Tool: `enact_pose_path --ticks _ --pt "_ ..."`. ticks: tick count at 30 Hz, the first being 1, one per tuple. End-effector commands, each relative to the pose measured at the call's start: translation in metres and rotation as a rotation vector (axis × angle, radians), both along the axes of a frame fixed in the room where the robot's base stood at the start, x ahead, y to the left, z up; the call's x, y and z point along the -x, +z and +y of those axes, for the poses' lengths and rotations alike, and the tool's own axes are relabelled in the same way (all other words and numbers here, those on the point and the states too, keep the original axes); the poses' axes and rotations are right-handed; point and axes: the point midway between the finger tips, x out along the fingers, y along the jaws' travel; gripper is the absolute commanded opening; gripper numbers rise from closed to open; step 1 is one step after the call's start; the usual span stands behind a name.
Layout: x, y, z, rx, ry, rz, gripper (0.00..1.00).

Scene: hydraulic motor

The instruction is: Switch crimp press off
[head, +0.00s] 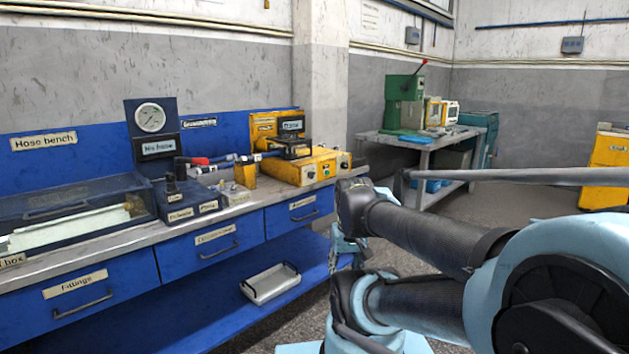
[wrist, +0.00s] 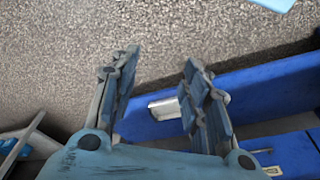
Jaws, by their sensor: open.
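A yellow machine (head: 318,163), probably the crimp press, stands at the right end of the blue workbench (head: 235,240). It has a yellow back panel, a dark head and small controls on its front face. These controls are too small to read. In the wrist view my gripper (wrist: 158,82) is open and empty, with its two fingers apart above the floor and the edge of a blue surface. It is not touching the machine. In the head view I cannot make out my gripper; my arm reaches toward the right end of the bench.
A pressure gauge unit (head: 152,117) and dark valve blocks stand left of the machine. A grey tray (head: 270,284) lies on the lower blue shelf. A table with a green press (head: 404,98) stands behind, and a yellow cabinet (head: 606,170) at far right. Floor between is open.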

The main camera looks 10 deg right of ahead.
Motion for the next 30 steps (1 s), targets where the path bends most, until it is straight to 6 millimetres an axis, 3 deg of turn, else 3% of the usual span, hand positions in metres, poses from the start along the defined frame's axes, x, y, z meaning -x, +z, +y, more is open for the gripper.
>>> enact_pose_path --ticks 2,8,18,30 --pt "0.004 0.002 0.002 -0.013 -0.011 -0.007 0.5" --pt "-0.024 0.013 0.016 -0.128 -0.1 -0.021 0.5" --pt "-0.106 0.042 0.049 -0.44 -0.341 -0.051 0.5" --pt "-0.215 0.071 0.054 -0.815 -0.622 -0.07 0.5"
